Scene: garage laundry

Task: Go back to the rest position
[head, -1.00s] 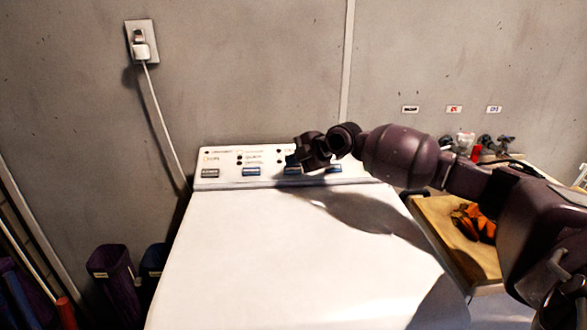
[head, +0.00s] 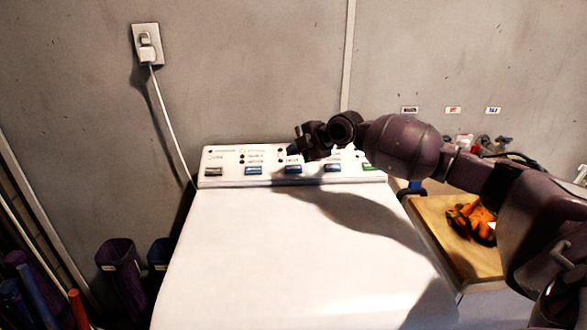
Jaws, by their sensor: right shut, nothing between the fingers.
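My right gripper (head: 300,144) is shut and empty. It is raised above the control panel (head: 225,172) at the back of a white machine (head: 290,260). The arm comes in from the right and casts a shadow on the white top. The panel carries a row of several buttons, among them a grey one, blue ones and a green one (head: 369,167) at the right end. The gripper looks apart from the buttons, though it covers part of the panel's upper edge. My left gripper is not in view.
A wooden worktop (head: 450,245) with orange-and-black gloves (head: 472,222) and small items stands at the right. Dark bins (head: 120,270) stand on the floor at the left. A plugged outlet (head: 147,45) is on the grey wall. The machine's top is clear.

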